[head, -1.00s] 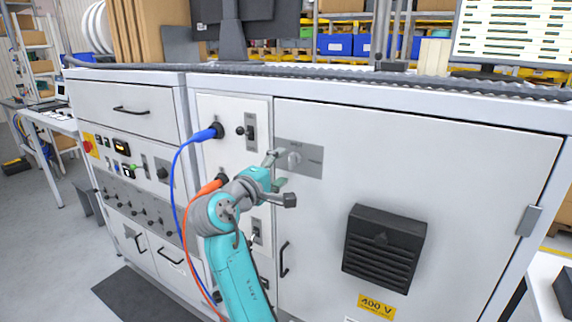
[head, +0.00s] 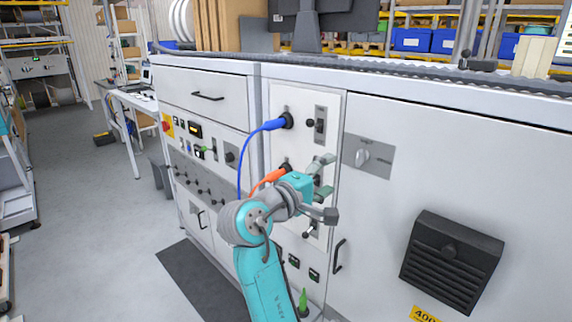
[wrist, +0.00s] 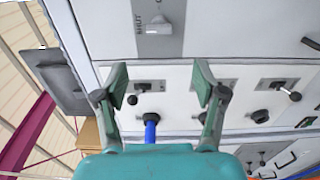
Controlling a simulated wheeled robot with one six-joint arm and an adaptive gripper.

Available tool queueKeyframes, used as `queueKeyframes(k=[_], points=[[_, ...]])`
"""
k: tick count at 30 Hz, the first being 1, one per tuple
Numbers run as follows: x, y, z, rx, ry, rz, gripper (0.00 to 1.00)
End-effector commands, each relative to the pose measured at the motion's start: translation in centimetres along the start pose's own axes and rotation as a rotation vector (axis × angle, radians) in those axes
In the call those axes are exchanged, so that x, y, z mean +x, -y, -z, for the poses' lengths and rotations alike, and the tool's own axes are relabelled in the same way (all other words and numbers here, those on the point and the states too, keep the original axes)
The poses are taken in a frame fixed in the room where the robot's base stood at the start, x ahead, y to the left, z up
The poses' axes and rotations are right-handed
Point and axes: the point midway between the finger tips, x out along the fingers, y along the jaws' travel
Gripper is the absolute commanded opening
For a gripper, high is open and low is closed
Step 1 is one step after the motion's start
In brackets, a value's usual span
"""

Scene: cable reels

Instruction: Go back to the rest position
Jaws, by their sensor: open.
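My gripper (head: 324,176) is open and empty in front of the white cabinet (head: 425,150), left of and a little below the grey rotary knob (head: 362,156). In the wrist view my gripper (wrist: 160,84) shows two spread green-tipped fingers with nothing between the tips. The knob (wrist: 158,26) is at the top of that view, beyond the fingers and apart from them. My arm reaches up from the bottom of the head view and hides part of the cabinet front.
A blue cable (head: 262,128) and an orange cable (head: 268,179) are plugged into the cabinet close to my arm. A black vent (head: 451,262) sticks out at the lower right. Open grey floor (head: 95,200) lies to the left, with a dark mat (head: 205,282) before the cabinet.

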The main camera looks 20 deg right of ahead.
Motion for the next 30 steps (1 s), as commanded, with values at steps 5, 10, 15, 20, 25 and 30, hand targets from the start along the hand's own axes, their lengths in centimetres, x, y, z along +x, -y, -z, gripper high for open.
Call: queueKeyframes(k=[5, 10, 15, 20, 25, 30], points=[[0.0, 0.2, 0.0, -0.001, -0.004, 0.000, 0.70], [-0.1, 3.2, 0.5, -0.012, -0.065, -0.008, 0.70], [-0.7, 9.3, 0.9, -0.013, -0.201, -0.009, 0.70], [-1.9, 15.2, 0.7, 0.003, -0.338, 0.013, 0.70], [-3.9, 21.1, -0.5, 0.038, -0.477, 0.062, 0.70], [-6.4, 26.6, -2.5, 0.091, -0.605, 0.135, 0.70]])
